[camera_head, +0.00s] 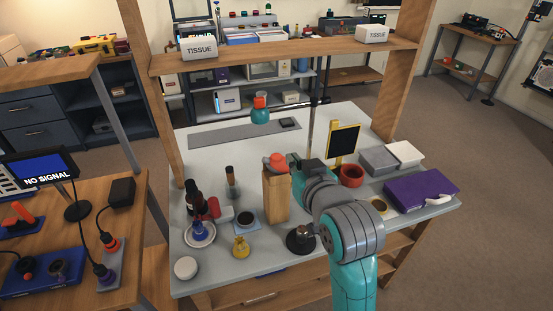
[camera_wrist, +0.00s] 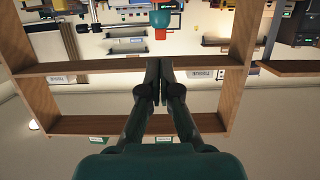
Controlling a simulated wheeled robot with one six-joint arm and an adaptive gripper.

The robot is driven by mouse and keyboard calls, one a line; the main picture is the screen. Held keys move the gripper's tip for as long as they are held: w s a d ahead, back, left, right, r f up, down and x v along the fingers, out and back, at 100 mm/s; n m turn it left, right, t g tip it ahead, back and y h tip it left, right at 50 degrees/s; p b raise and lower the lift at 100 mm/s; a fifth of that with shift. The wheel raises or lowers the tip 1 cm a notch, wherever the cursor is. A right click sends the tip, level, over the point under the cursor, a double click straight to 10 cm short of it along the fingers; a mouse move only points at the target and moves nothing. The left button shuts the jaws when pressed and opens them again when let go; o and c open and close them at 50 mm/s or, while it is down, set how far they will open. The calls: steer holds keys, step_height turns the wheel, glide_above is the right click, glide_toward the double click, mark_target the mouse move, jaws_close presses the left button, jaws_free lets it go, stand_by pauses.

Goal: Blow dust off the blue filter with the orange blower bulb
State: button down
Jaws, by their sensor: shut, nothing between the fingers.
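The orange blower bulb (camera_head: 275,161) appears to be the orange-red rounded thing on top of the tall wooden block (camera_head: 277,197) in the middle of the table. A small blue piece (camera_head: 200,228), likely the blue filter, sits on a white dish at the table's front left; dust is too small to tell. My gripper is just right of the block in the head view, its fingers largely hidden by my arm. In the wrist view my gripper (camera_wrist: 161,66) has its fingertips together, with nothing between them.
A dark bottle (camera_head: 194,197), a red tool (camera_head: 210,208), a yellow piece (camera_head: 241,247) and a dark lens part (camera_head: 300,239) stand around the block. A red bowl (camera_head: 351,175) and purple case (camera_head: 419,190) are at right. A teal-and-orange fixture (camera_head: 260,110) is behind.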

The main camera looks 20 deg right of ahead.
steer(key=shift+r, duration=0.35)
steer(key=shift+a, duration=0.1)
glide_above(279, 161)
step_height(279, 161, down, 2)
steer(key=shift+s+f, duration=0.2)
steer(key=shift+f, duration=0.95)
steer(key=shift+s+f, duration=0.15)
steer(key=shift+f, duration=0.95)
steer(key=shift+f, duration=1.05)
